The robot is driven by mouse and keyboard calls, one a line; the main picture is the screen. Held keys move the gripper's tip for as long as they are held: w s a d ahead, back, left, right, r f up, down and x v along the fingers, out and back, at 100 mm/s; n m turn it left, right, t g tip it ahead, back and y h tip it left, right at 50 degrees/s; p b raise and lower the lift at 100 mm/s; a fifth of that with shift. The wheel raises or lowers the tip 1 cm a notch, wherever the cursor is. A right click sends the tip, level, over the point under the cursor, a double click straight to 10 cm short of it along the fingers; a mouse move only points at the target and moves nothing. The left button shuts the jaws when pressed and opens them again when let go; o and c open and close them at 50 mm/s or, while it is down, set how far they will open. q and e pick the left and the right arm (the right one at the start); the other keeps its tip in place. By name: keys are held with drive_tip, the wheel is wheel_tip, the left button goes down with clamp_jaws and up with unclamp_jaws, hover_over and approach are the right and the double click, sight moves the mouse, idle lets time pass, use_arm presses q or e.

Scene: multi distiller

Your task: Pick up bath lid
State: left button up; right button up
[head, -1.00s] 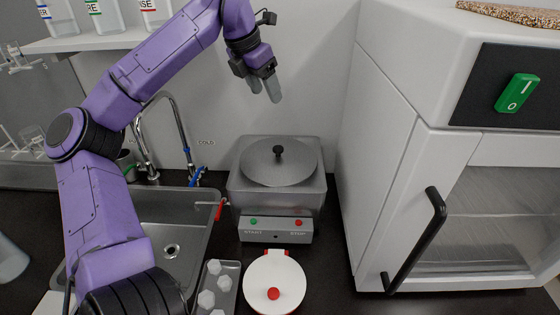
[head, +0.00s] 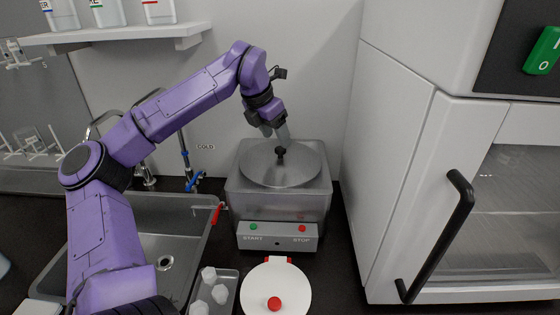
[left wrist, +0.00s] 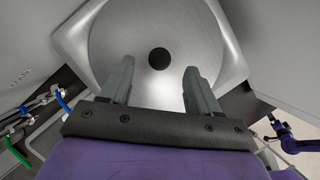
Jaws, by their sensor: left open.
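The bath lid (head: 262,174) is a round grey metal disc with a small black knob (head: 280,151) at its centre. It lies on top of the square metal bath (head: 280,205), which has a START and STOP panel. My left gripper (head: 276,132) is open, pointing down just above the knob in the head view. In the left wrist view the lid (left wrist: 160,20) fills the upper middle, and the knob (left wrist: 159,59) lies ahead of the gap between the two open fingers (left wrist: 160,78). Nothing is between the fingers. My right gripper is not in the head view.
A white cabinet with a black handle (head: 440,235) stands close on the right. A sink (head: 180,262) with a tap is on the left. A white round lid with a red knob (head: 274,303) and a tray of white pieces (head: 213,288) are in front. A shelf with bottles is above left.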

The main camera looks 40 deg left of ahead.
sight(280, 148)
use_arm(q)
drive_tip(key=x, duration=0.4)
drive_tip(key=shift+s+f+p, duration=0.1)
drive_tip(key=shift+f+p, duration=0.2)
drive_tip(key=shift+p, duration=0.05)
drive_tip(key=shift+s+r, duration=0.1)
clamp_jaws()
drive_tip(key=shift+r, duration=0.15)
